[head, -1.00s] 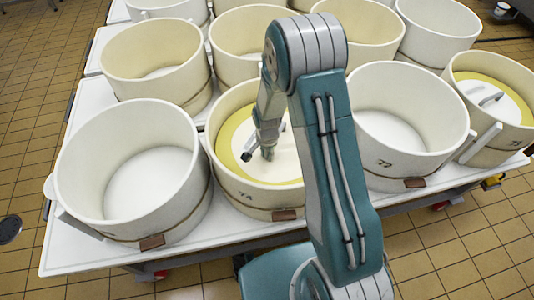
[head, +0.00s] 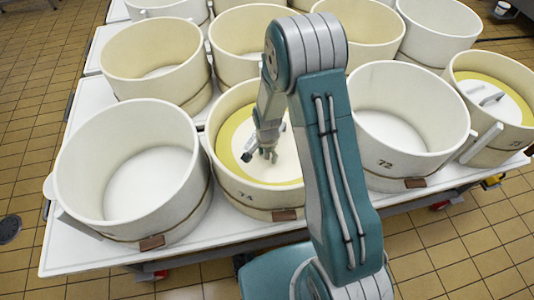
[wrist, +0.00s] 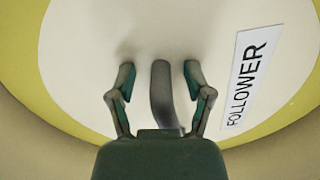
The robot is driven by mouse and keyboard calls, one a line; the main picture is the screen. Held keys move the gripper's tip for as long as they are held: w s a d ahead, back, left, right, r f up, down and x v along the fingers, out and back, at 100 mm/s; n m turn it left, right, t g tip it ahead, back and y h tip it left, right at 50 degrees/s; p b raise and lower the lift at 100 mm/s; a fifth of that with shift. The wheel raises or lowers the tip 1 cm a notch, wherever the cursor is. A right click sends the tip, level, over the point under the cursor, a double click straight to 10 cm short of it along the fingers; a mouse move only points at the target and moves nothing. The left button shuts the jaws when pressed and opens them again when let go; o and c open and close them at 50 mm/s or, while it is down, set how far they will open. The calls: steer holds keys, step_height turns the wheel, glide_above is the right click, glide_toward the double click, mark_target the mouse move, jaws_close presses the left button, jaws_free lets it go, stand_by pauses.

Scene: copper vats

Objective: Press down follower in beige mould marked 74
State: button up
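The beige mould (head: 242,195) marked 74 stands in the front row, partly behind my arm. Inside it lies the follower (head: 286,168), a white disc with a yellow rim, which looks level and sits below the mould's rim. In the wrist view the follower (wrist: 90,60) fills most of the picture, with a label reading FOLLOWER and a grey bar handle (wrist: 161,95). My gripper (head: 266,156) is inside the mould, above the follower. In the wrist view my gripper (wrist: 158,74) is open, with one finger on each side of the handle. I cannot tell whether the fingertips touch the disc.
An empty mould (head: 120,165) stands close on the left. The mould marked 72 (head: 410,130) stands on the right, and mould 73 (head: 480,100) beyond it holds another yellow-rimmed follower. More moulds stand behind. The white table (head: 80,250) is bare along its front edge.

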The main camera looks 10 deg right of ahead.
step_height(320, 180, up, 12)
steer(key=shift+w, duration=0.1)
stand_by(0.5)
steer(key=shift+r, duration=0.1)
steer(key=s+d+r+n+t, duration=0.3)
steer(key=s+r+n, duration=0.7)
steer(key=s+r, duration=1.1)
step_height(320, 180, up, 3)
steer(key=t, duration=0.2)
steer(key=shift+s+r+t, duration=0.15)
steer(key=shift+s+t, duration=0.05)
steer(key=shift+t, duration=0.2)
steer(key=shift+d, duration=0.1)
